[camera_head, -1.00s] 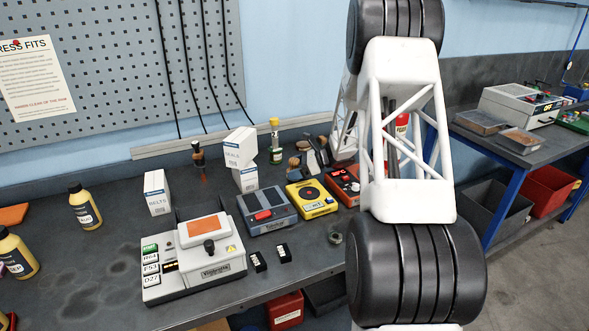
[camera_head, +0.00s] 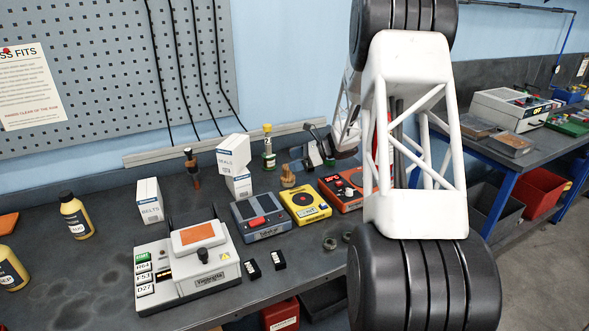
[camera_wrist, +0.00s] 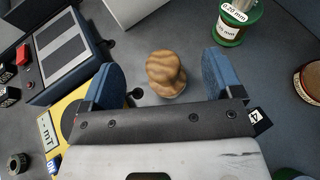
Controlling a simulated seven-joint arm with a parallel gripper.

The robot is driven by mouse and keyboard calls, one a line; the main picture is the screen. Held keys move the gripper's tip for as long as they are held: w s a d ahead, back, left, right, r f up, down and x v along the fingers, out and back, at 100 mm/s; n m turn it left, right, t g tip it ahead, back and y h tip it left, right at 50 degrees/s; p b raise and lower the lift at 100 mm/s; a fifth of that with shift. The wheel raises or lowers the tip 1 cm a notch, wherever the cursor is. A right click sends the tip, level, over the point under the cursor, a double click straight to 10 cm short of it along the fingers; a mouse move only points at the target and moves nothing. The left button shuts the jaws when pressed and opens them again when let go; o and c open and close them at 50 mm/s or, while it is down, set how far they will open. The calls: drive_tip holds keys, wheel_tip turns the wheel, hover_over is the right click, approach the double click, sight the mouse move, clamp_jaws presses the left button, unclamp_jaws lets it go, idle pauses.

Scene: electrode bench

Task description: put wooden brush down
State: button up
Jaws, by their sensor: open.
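The wooden brush (camera_head: 288,177) stands on the bench behind the yellow device. From above, in the wrist view, its brown wavy handle (camera_wrist: 165,70) sits between the two blue finger pads, with a clear gap on each side. My gripper (camera_head: 315,155) is open and empty. In the head view it is above and to the right of the brush, apart from it. Both fingers of my gripper also show in the wrist view (camera_wrist: 165,78). The bristle end is mostly hidden under the handle.
A green-based bottle with a yellow top (camera_head: 268,148) stands behind the brush. Stacked white boxes (camera_head: 235,165), a grey device (camera_head: 261,215), the yellow device (camera_head: 305,205) and an orange-red device (camera_head: 343,190) stand close by. A little bare bench surrounds the brush.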

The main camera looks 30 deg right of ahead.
drive_tip(key=shift+r, duration=1.1)
drive_tip(key=shift+r, duration=0.1)
drive_tip(key=s+a+r+m+t+h, duration=0.2)
drive_tip(key=a+r+m+t+h, duration=0.2)
drive_tip(key=r+m, duration=0.45)
drive_tip(key=s+a+r+m+t+h, duration=0.1)
drive_tip(key=a+r+m+t+h, duration=0.3)
drive_tip(key=r+m, duration=0.45)
drive_tip(key=s+a+r+m+g+h, duration=0.1)
drive_tip(key=s+a+r+m+h, duration=0.2)
drive_tip(key=s+m, duration=0.45)
drive_tip(key=s+a+f+m+g, duration=0.2)
drive_tip(key=s+m, duration=0.6)
drive_tip(key=s, duration=0.5)
drive_tip(key=s+a+f+m+g, duration=0.2)
drive_tip(key=s+a+m+g, duration=0.3)
drive_tip(key=s, duration=0.9)
drive_tip(key=s+a+f+m+g+h, duration=0.1)
drive_tip(key=s+a+f+m+g, duration=0.2)
drive_tip(key=s+a+m, duration=0.4)
drive_tip(key=s+m, duration=0.4)
drive_tip(key=s, duration=0.3)
drive_tip(key=shift+s, duration=0.25)
